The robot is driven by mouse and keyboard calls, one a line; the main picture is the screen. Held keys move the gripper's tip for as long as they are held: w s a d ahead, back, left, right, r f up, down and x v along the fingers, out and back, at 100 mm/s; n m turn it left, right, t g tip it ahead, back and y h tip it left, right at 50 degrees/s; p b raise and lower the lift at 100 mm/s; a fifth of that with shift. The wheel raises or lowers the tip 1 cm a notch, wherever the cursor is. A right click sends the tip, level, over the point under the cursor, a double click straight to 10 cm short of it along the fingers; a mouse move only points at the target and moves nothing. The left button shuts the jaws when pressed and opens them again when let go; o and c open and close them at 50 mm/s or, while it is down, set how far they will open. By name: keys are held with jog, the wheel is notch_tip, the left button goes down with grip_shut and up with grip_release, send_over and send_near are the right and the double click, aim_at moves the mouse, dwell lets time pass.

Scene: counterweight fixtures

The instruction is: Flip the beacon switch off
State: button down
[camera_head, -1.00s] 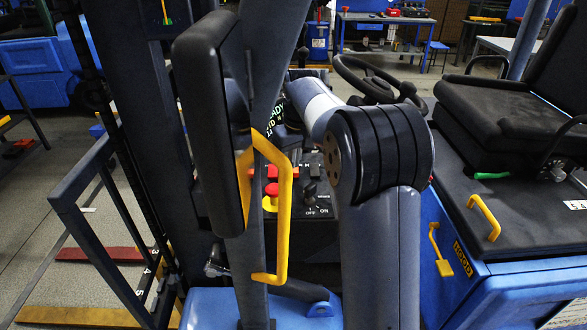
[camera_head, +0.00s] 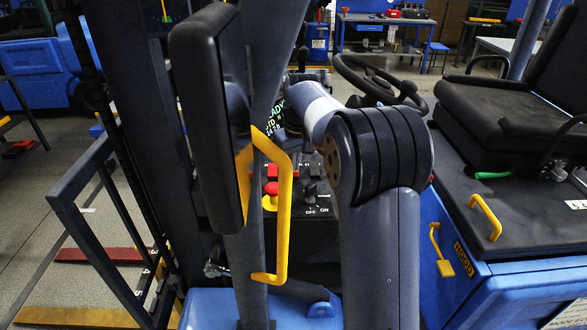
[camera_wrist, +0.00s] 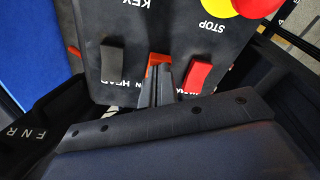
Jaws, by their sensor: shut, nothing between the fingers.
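The black control panel (camera_head: 322,228) stands behind the yellow grab handle in the head view. In the wrist view its face (camera_wrist: 135,30) carries a dark grey rocker (camera_wrist: 113,59), an orange rocker (camera_wrist: 158,60) and a red rocker (camera_wrist: 197,77) in a row. Labels are partly covered, so I cannot read which one is the beacon switch. My gripper (camera_wrist: 156,84) is shut and empty, its dark fingertips at the orange rocker. I cannot tell whether they touch it. In the head view the fingertips are hidden behind my arm and the handle.
A red and yellow stop button (camera_head: 271,196) and a key knob (camera_head: 311,190) sit close by on the panel. The yellow handle (camera_head: 283,220) and dark upright pad (camera_head: 205,120) stand in front. The steering wheel (camera_head: 375,75) and seat (camera_head: 500,110) are to the right.

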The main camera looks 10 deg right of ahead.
jog(key=shift+f, duration=0.3)
jog(key=shift+r, duration=0.1)
notch_tip(320, 180, up, 3)
jog(key=shift+f+p, duration=0.1)
jog(key=shift+p, duration=1.15)
jog(key=shift+r, duration=2.1)
jog(key=shift+f, duration=0.1)
notch_tip(320, 180, down, 6)
jog(key=shift+r+b, duration=0.15)
jog(key=shift+b, duration=0.65)
jog(key=shift+f+b, duration=0.6)
jog(key=shift+f, duration=0.05)
jog(key=shift+r, duration=0.2)
